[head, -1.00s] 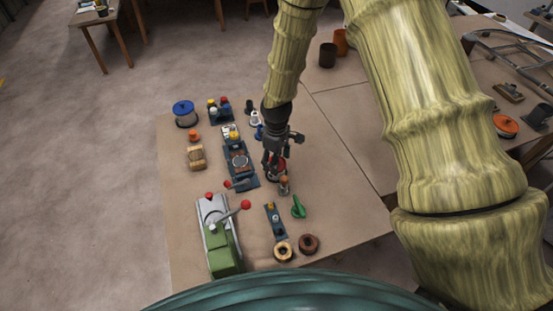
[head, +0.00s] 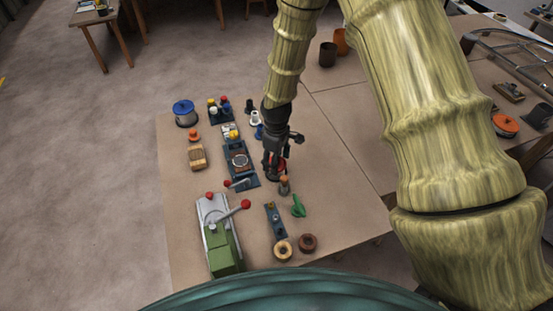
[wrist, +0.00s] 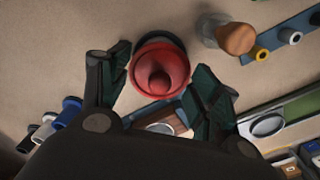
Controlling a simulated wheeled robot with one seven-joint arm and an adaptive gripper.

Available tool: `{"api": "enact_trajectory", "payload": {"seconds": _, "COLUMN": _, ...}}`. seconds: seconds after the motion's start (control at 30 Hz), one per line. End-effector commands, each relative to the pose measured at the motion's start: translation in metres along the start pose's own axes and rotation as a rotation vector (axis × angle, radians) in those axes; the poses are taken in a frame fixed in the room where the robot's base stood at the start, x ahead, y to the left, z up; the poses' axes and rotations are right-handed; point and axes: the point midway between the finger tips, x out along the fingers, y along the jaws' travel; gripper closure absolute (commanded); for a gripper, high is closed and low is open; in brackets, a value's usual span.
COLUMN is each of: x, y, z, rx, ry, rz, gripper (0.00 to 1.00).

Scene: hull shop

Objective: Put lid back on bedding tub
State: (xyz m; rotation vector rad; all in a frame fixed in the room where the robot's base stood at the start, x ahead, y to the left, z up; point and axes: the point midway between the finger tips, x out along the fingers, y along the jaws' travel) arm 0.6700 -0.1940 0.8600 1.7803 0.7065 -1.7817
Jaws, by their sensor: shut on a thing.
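A red round lid-like piece with a central knob (wrist: 160,72) sits between the fingers of my gripper (wrist: 162,68) in the wrist view. In the head view my gripper (head: 273,168) is low over the near workbench, with part of the red piece (head: 281,164) showing beside the fingers. My fingers hide most of what is under it.
A cork-topped bottle (head: 285,185) stands close by the gripper. A dark blue fixture (head: 240,163) lies to the left. A green-handled tool (head: 298,206), a green lever machine (head: 223,240) and a blue-topped drum (head: 185,112) are also on the bench (head: 345,215). Bare bench lies to the right.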

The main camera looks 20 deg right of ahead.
Motion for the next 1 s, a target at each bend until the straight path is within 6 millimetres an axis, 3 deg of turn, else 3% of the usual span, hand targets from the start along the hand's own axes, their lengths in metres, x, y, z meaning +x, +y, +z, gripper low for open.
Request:
{"api": "enact_trajectory", "payload": {"seconds": 0.47, "x": 0.0004, "y": 0.0, "z": 0.0, "rx": 0.0, "ry": 0.0, "rz": 0.0, "gripper": 0.53}}
{"api": "enact_trajectory", "payload": {"seconds": 0.5, "x": 0.0004, "y": 0.0, "z": 0.0, "rx": 0.0, "ry": 0.0, "rz": 0.0, "gripper": 0.35}}
{"api": "enact_trajectory", "payload": {"seconds": 0.63, "x": 0.0004, "y": 0.0, "z": 0.0, "rx": 0.0, "ry": 0.0, "rz": 0.0, "gripper": 0.12}}
{"api": "enact_trajectory", "payload": {"seconds": 0.9, "x": 0.0004, "y": 0.0, "z": 0.0, "rx": 0.0, "ry": 0.0, "rz": 0.0, "gripper": 0.12}}
{"api": "enact_trajectory", "payload": {"seconds": 1.0, "x": 0.0005, "y": 0.0, "z": 0.0, "rx": 0.0, "ry": 0.0, "rz": 0.0, "gripper": 0.0}}
